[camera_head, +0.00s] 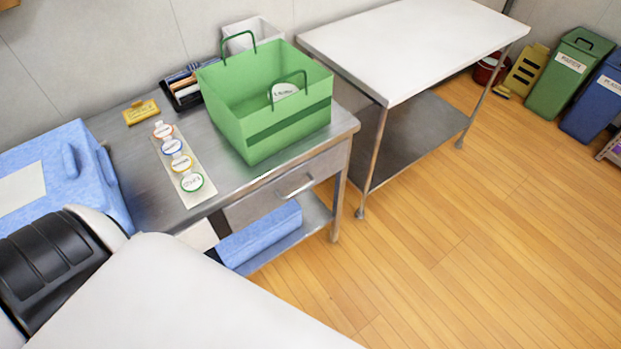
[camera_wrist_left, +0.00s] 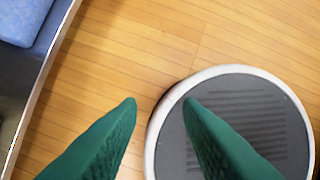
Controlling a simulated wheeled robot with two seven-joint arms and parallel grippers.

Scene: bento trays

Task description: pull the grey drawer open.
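The grey drawer (camera_head: 262,199) is set under the top of the steel table, and its front looks flush with the table's frame. Its metal bar handle (camera_head: 295,186) faces the open floor. My left gripper (camera_wrist_left: 160,103) shows in the left wrist view with its two green fingers apart and nothing between them, above the wooden floor. Neither gripper shows in the head view. The drawer and its handle cannot be made out in the left wrist view. My right gripper is out of view.
On the steel table (camera_head: 140,173) stand a green bag (camera_head: 290,125), a strip of round labels (camera_head: 182,163) and a blue box (camera_head: 85,165). A blue bundle (camera_head: 262,235) lies on the lower shelf. A white-topped table (camera_head: 410,45) stands behind. The wooden floor (camera_head: 440,240) at right is clear.

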